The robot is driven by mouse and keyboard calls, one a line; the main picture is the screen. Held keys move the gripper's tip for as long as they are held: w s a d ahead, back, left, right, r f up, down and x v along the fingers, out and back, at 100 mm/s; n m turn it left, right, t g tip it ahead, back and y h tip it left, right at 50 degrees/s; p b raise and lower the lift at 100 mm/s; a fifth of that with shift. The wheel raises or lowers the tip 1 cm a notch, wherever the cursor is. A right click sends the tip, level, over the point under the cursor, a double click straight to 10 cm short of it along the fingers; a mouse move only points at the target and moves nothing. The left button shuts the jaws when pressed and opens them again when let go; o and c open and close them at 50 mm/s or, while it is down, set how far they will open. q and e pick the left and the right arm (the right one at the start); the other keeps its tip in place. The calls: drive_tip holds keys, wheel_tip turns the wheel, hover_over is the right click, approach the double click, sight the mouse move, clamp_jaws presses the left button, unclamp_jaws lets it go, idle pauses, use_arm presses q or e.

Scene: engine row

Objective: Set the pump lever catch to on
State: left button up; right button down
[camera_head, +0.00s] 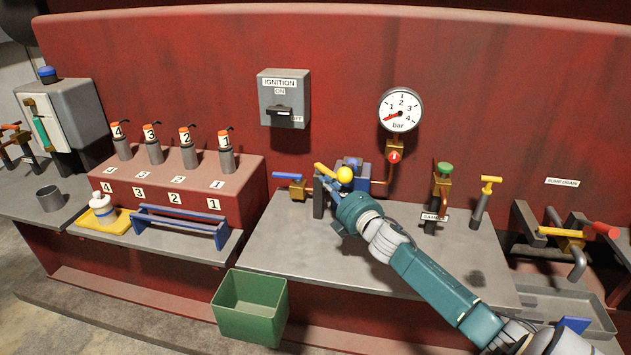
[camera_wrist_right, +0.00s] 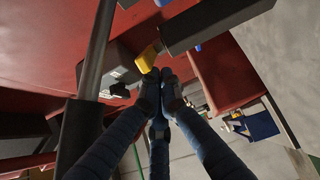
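In the head view the pump stands on the grey bench, with a blue body (camera_head: 364,174), a grey upright (camera_head: 318,204), a yellow bar (camera_head: 323,169) and a yellow ball knob (camera_head: 345,174). My right gripper (camera_head: 328,186) is just below the yellow bar and knob, partly hiding the pump. In the right wrist view my right gripper's fingertips (camera_wrist_right: 161,74) are together, with nothing visible between them. A yellow piece (camera_wrist_right: 147,59) on a dark bar lies just beyond them; I cannot tell whether they touch. The catch's setting cannot be read. My left gripper is not in view.
A blue-handled valve (camera_head: 288,177) is left of the pump. A pressure gauge (camera_head: 400,109) is above right. A green-knobbed valve (camera_head: 443,183) and a yellow T-handle (camera_head: 487,188) stand farther right. The bench (camera_head: 277,236) is clear at front left.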

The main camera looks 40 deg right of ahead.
drive_tip(key=d+n+y+b, duration=0.1)
drive_tip(key=d+y+b, duration=0.1)
drive_tip(key=d+n+y+b, duration=0.1)
drive_tip(key=d+n+y, duration=0.1)
drive_tip(key=d, duration=0.1)
drive_tip(key=shift+s+d+y+b, duration=0.1)
drive_tip(key=shift+d+y+b, duration=0.25)
drive_tip(key=shift+y, duration=0.05)
drive_tip(key=shift+d+r, duration=0.1)
idle(0.5)
